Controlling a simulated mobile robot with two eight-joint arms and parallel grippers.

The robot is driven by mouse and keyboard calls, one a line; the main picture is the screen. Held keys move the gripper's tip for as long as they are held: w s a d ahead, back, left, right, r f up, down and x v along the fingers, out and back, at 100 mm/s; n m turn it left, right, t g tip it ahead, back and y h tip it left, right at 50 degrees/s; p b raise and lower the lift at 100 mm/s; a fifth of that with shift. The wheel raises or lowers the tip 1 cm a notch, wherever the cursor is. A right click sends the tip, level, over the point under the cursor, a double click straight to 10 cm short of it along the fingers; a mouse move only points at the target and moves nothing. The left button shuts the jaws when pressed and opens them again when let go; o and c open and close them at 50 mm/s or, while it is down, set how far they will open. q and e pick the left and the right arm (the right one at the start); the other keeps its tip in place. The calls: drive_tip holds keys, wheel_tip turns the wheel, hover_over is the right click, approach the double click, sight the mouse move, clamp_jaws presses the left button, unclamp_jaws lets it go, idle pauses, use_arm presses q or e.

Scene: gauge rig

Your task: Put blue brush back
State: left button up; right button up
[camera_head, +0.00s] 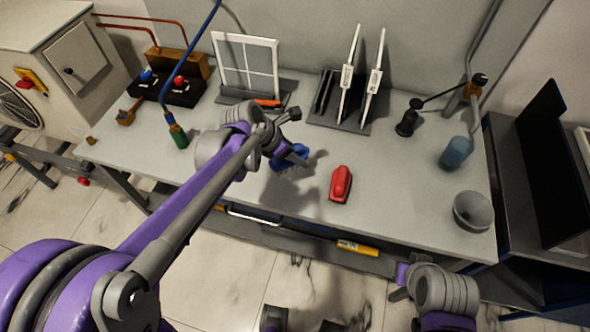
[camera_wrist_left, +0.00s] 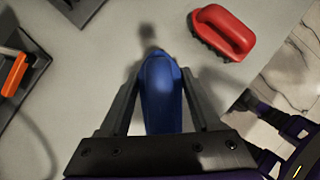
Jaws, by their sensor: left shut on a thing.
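The blue brush (camera_head: 290,160) is over the middle of the grey workbench in the head view, partly hidden by my left gripper (camera_head: 296,152). In the left wrist view the blue brush (camera_wrist_left: 161,92) lies between the two fingers of my left gripper (camera_wrist_left: 161,100), which is shut on it. A shadow shows on the bench beside it; I cannot tell whether the brush touches the bench. A red brush (camera_head: 340,184) stands on the bench to the right; it also shows in the left wrist view (camera_wrist_left: 226,30). My right gripper (camera_head: 400,282) is partly visible below the bench's front edge, its jaws unclear.
The workbench (camera_head: 410,200) has a window-like frame (camera_head: 247,65), a rack with two white callipers (camera_head: 345,92), a black stand (camera_head: 408,122), a blue cup (camera_head: 456,152) and a grey bowl (camera_head: 473,211). An orange-handled tool (camera_wrist_left: 14,74) lies left. Bench around the red brush is clear.

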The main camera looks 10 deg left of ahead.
sight(295, 174)
use_arm(q)
wheel_tip(295, 174, down, 6)
drive_tip(key=shift+r, duration=0.1)
idle(0.4)
drive_tip(key=o, duration=1.2)
drive_tip(key=shift+b, duration=0.3)
